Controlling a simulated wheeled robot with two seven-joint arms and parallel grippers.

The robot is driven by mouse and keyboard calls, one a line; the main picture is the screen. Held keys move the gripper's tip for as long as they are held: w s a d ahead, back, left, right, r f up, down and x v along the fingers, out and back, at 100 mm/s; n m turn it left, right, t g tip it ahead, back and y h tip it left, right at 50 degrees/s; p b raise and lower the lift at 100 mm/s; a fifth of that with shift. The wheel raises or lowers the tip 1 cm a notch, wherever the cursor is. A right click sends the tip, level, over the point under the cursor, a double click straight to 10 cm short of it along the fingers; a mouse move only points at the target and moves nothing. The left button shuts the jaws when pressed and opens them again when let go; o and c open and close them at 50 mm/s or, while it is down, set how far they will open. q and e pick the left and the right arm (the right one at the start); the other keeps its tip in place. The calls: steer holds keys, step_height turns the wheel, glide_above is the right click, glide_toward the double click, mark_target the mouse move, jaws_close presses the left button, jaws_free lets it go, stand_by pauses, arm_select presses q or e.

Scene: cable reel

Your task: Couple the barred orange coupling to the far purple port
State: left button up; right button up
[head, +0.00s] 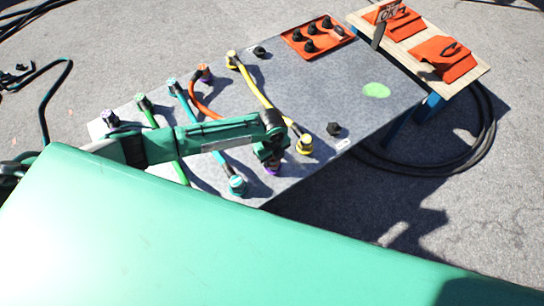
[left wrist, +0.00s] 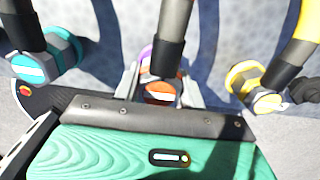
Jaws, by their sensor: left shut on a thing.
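My left gripper (head: 272,157) is over the near edge of the grey table, shut on the orange coupling. In the left wrist view the orange coupling (left wrist: 160,92) sits between the fingers, with a white mark on its face and a black cable sleeve rising from it. A purple port (left wrist: 146,54) shows just behind the coupling; in the head view its purple (head: 273,169) shows directly beneath the gripper. I cannot tell whether coupling and port are joined. Another purple piece (head: 110,118) is at the table's left end. My right gripper is out of view.
A teal coupling (head: 237,185) and a yellow coupling (head: 304,145) stand close on either side of the gripper. An orange tray (head: 318,36) with black caps lies at the back. A black cap (head: 334,129) stands to the right. Green, teal and yellow cables cross the table.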

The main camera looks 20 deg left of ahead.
arm_select(q)
steer(key=shift+p, duration=0.3)
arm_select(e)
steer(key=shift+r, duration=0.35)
arm_select(q)
steer(key=shift+f, duration=0.45)
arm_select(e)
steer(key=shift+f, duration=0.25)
arm_select(q)
steer(key=o, duration=1.2)
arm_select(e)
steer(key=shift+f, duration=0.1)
arm_select(q)
step_height(320, 180, up, 14)
steer(key=shift+f+p, duration=0.1)
steer(key=shift+p, duration=0.45)
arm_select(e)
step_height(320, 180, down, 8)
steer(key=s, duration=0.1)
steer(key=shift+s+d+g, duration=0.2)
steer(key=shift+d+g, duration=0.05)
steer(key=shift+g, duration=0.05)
